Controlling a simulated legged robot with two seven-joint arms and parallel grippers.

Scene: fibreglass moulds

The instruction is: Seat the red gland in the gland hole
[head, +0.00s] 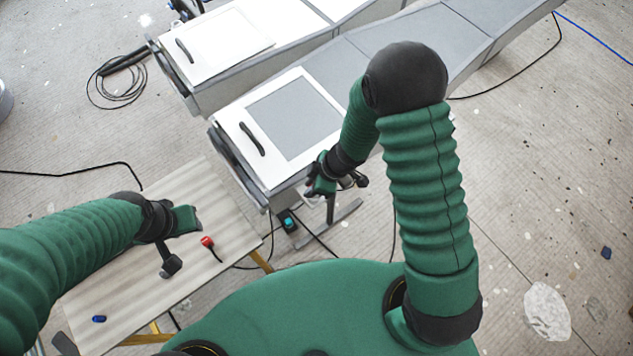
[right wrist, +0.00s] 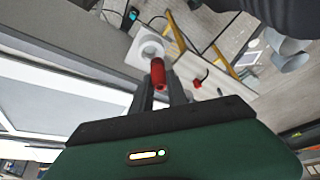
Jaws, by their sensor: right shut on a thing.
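In the right wrist view my right gripper (right wrist: 160,95) is shut on a red gland (right wrist: 158,74), a short red cylinder. Its far end overlaps the lower edge of a round gland hole (right wrist: 150,48) in a white plate (right wrist: 140,58); I cannot tell whether it touches. In the head view my right gripper (head: 318,187) is beside the near mould's lower end, and the gland and hole are hidden there. My left gripper (head: 190,219) hangs over the wooden table; its jaws are unclear.
A second red piece with a black stem (head: 207,242) and a blue piece (head: 98,319) lie on the wooden table (head: 130,290). The near mould (head: 295,110) has a white lid with a black handle. Black cables (head: 318,238) cross the floor by a teal-topped box (head: 288,221).

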